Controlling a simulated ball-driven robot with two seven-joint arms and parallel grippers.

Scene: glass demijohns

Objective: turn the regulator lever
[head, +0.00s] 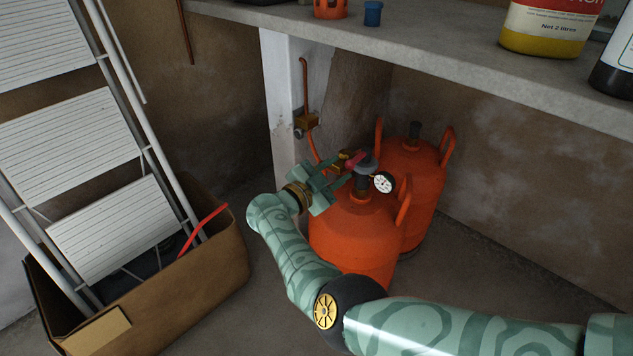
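The regulator sits on top of the front orange gas cylinder (352,235). My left gripper is not in view.
A second orange cylinder (409,190) stands close behind. A copper pipe (304,80) runs down a white post (283,100). A concrete shelf (450,50) overhangs the cylinders, with bottles on it. A cardboard box (205,270) and a folding ladder (100,150) stand at left.

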